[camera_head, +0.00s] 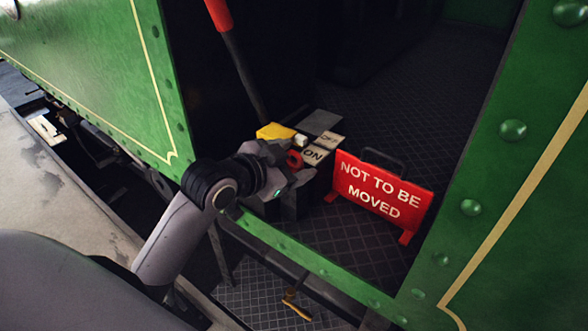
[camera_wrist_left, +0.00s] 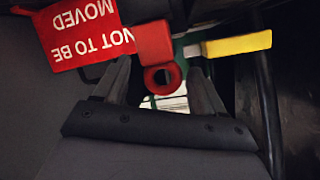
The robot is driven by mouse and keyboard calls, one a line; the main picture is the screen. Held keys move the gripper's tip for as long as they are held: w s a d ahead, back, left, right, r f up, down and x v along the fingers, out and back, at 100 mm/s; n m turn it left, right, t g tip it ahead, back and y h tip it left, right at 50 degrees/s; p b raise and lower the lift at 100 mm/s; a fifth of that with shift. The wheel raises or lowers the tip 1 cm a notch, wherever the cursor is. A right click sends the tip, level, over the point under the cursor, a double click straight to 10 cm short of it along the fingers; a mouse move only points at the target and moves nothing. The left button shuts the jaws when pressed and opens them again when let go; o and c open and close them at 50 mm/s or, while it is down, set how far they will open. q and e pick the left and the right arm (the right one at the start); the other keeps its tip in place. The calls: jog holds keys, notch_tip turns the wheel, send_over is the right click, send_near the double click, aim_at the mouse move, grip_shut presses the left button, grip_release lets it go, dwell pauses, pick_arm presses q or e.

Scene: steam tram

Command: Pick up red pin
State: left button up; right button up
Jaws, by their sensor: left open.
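The red pin (camera_head: 295,159) shows as a small red ring in the head view, partly hidden by my gripper. In the left wrist view the red pin (camera_wrist_left: 154,40) is a red block with a round ring at its lower end. My left gripper (camera_head: 290,168) is at the pin, just inside the cab doorway. In the left wrist view my left gripper (camera_wrist_left: 162,76) is open, with the ring showing between its two fingers. I cannot tell whether either finger touches it. My right gripper is not in view.
A yellow block (camera_head: 275,131) with a white end stands close behind the pin. A plate lettered "ON" (camera_head: 315,154) is beside it. A red "NOT TO BE MOVED" sign (camera_head: 382,190) stands to the right. A red-topped lever (camera_head: 232,52) rises behind. Green panels (camera_head: 90,60) flank the doorway.

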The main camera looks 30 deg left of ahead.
pick_arm(q)
jog(key=shift+w+f, duration=0.1)
jog(key=shift+w, duration=0.2)
jog(key=c, duration=1.2)
jog(key=shift+o, duration=0.2)
